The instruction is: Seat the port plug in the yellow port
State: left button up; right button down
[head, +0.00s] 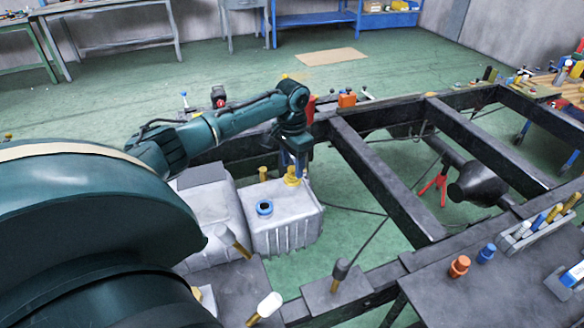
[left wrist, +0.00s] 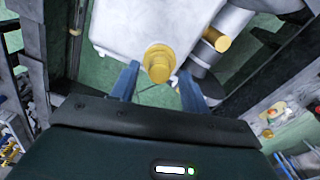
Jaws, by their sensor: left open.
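A grey tank (head: 285,222) has a yellow port (head: 291,182) on top, towards its back right, and a blue port ring (head: 264,208) nearer the front. A yellow port plug (head: 292,171) stands upright at the yellow port. The left wrist view shows its round end (left wrist: 159,72) inside the yellow flange (left wrist: 158,50); I cannot tell how deep it sits. My left gripper (head: 293,163) is over the yellow port, pointing down. In the left wrist view its open fingers (left wrist: 158,84) are on either side of the plug, with gaps. My right gripper is not in view.
Another yellow cylinder (head: 263,174) stands beside the port. Dark chassis rails (head: 385,180) surround the tank. An orange cap (head: 459,266) and a blue cap (head: 486,253) stand on the dark bench at right. Green floor lies open behind the chassis.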

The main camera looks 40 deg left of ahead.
aim_at(292, 169)
pick_arm(q)
notch_tip(292, 169, up, 10)
dwell(0.3)
dwell(0.5)
